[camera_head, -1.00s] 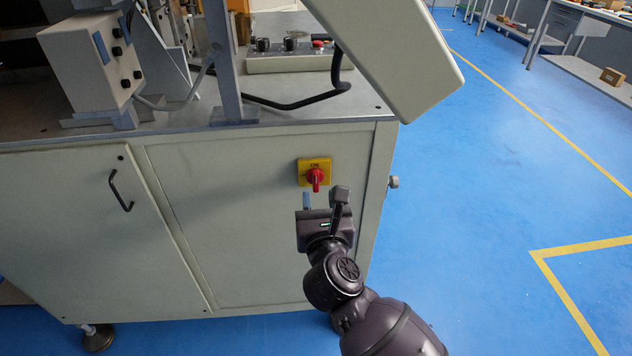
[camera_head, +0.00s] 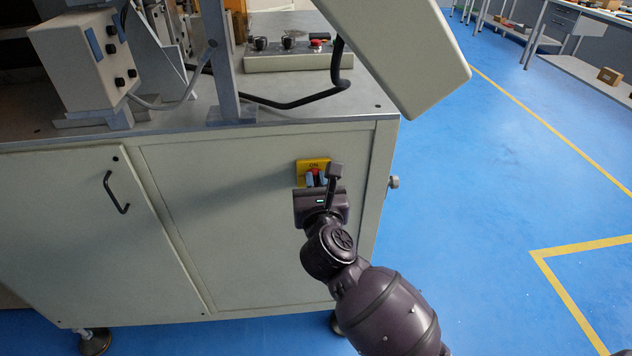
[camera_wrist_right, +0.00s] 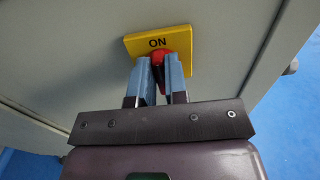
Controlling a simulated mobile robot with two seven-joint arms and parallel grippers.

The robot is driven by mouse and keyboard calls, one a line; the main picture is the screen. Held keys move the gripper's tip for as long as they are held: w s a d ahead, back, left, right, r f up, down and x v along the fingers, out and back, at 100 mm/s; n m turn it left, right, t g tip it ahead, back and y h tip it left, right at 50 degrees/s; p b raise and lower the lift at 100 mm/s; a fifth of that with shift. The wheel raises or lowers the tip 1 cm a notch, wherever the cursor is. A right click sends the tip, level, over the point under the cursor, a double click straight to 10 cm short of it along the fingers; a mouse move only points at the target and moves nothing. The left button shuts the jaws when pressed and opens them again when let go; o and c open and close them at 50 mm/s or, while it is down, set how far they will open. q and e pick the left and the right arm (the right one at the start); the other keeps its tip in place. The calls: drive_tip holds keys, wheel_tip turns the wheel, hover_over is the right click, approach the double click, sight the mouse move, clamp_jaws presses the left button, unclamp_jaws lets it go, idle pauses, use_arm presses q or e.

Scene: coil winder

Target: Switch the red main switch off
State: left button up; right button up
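The red main switch (camera_head: 315,171) sits on a yellow plate (camera_head: 302,168) on the cabinet's front panel. My right gripper (camera_head: 316,179) is at the switch from below, its two blue-grey fingers close together. In the right wrist view the fingers (camera_wrist_right: 160,80) stand on either side of the red handle (camera_wrist_right: 158,73), shut on it. The red knob shows above and between them, and the fingers hide much of it.
The cabinet (camera_head: 245,220) has a door with a black handle (camera_head: 113,192) at the left. A control box (camera_head: 290,61) with knobs and a red button stands on top. A slanted beige housing (camera_head: 410,60) overhangs the right corner. Blue floor (camera_head: 480,200) is clear at the right.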

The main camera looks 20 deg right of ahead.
clamp_jaws()
use_arm(q)
drive_tip(key=shift+r, duration=0.15)
use_arm(e)
drive_tip(key=shift+r, duration=0.1)
